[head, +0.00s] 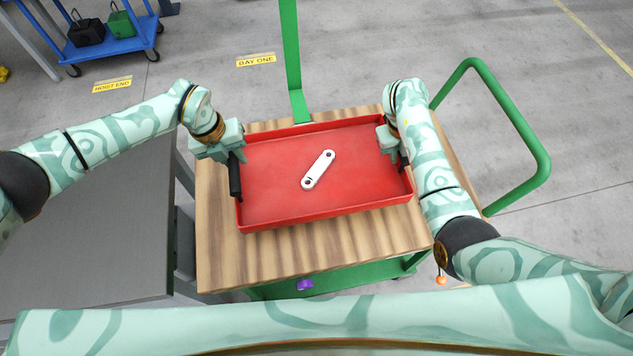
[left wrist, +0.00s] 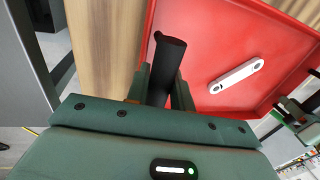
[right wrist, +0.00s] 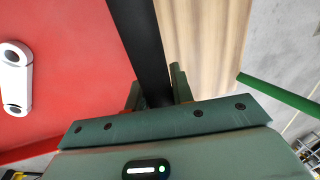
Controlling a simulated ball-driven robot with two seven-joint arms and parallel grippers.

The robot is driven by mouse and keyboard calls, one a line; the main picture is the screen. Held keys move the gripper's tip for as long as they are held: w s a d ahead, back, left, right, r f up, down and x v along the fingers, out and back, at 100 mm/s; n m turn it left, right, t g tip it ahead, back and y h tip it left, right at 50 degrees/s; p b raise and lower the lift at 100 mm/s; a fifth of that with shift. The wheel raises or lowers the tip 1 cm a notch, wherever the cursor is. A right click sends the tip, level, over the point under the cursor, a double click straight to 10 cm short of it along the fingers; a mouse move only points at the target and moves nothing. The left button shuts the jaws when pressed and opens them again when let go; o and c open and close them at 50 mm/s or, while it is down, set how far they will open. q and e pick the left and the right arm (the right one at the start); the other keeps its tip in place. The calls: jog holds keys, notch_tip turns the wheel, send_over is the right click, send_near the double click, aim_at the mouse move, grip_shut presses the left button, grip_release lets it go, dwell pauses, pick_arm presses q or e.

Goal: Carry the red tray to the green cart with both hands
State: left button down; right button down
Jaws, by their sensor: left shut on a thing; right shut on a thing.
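The red tray (head: 275,200) is over the wooden top of the green cart (head: 320,245), slightly turned; whether it rests on the wood or hangs just above it I cannot tell. A white link-shaped part (head: 318,170) with two holes lies in the tray. My left gripper (head: 233,160) is shut on the black handle at the tray's left side, and the handle shows between its fingers in the left wrist view (left wrist: 165,75). My right gripper (head: 398,150) is shut on the black handle at the right side, seen in the right wrist view (right wrist: 145,50).
A grey table (head: 90,240) stands left of the cart. The cart has a green upright (head: 291,50) at the back and a green push handle (head: 535,150) at the right. A blue trolley (head: 115,40) with a black and a green item stands far left. Bare wood shows in front of the tray.

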aim_at(244, 178)
pick_arm(q)
jog(key=shift+r, duration=0.15)
pick_arm(e)
jog(key=shift+r, duration=0.1)
